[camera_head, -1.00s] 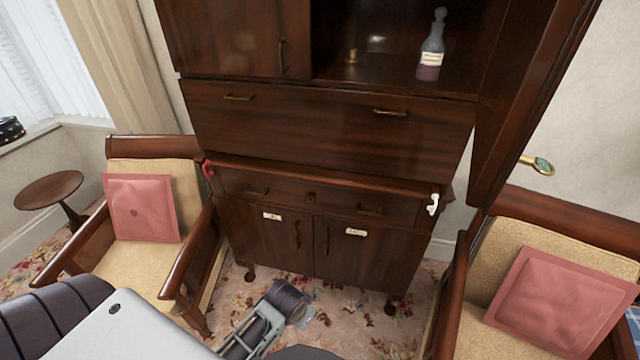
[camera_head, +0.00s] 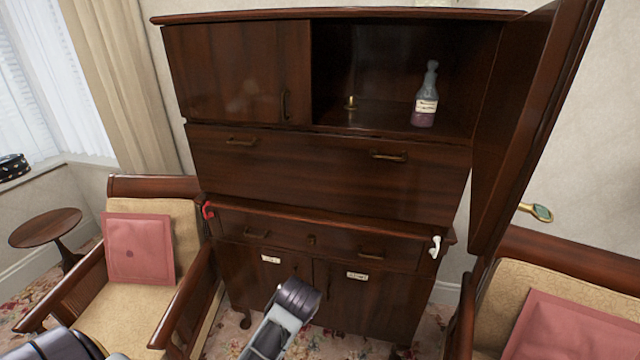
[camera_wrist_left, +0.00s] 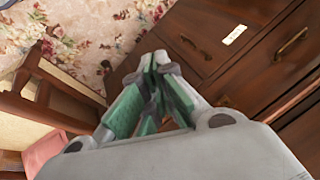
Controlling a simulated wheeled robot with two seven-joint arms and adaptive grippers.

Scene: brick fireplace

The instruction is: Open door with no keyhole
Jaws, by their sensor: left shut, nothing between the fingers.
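A dark wooden cabinet (camera_head: 330,165) stands ahead. Its upper left door (camera_head: 230,75) is shut and has a vertical handle (camera_head: 285,105). Its upper right door (camera_head: 530,130) stands open. The lower left door (camera_head: 255,280) and lower right door (camera_head: 375,300) are shut, each with a pale label. No keyhole can be made out on these doors. My left gripper (camera_wrist_left: 160,65) is shut and empty in the wrist view, beside an armchair and the cabinet's lower part, touching no handle that I can see. My right gripper is not in view.
An armchair (camera_head: 160,285) stands front left, another (camera_head: 570,290) front right, both with pink cushions. A bottle (camera_head: 426,98) stands in the open compartment. A red hook (camera_head: 207,210) and white hook (camera_head: 435,247) sit on the cabinet. A round table (camera_head: 45,227) is left.

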